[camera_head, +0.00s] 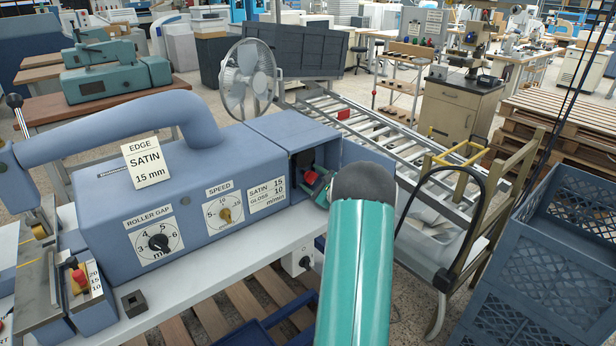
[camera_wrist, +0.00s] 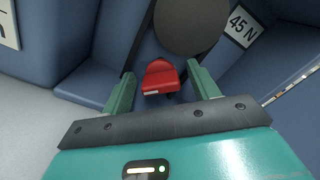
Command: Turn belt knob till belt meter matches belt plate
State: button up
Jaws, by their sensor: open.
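A red knob (camera_wrist: 161,78) with a pale mark on its lower edge sits inside a blue housing, likely the belt knob. My gripper (camera_wrist: 161,92) is open, with one green finger on each side of the knob; I cannot tell if they touch it. A white plate reading "45 N" (camera_wrist: 241,27) is on the blue wall up and right. A dark round disc (camera_wrist: 192,22) is above the knob; no scale or needle shows on it. In the head view my gripper (camera_head: 320,186) is in the machine's open end compartment, by the red knob (camera_head: 310,177), partly hidden by my arm.
The blue machine (camera_head: 105,220) carries a roller gap dial (camera_head: 158,243), a speed dial (camera_head: 225,214) and an "EDGE SATIN 15 mm" card (camera_head: 146,163). An open blue door (camera_head: 352,155) is beside the compartment. A roller conveyor (camera_head: 370,140) and blue crates (camera_head: 530,280) are right.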

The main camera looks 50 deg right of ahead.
jog(key=shift+x, duration=1.25)
jog(key=c, duration=1)
jog(key=shift+m, duration=1.5)
jog(key=o, duration=1)
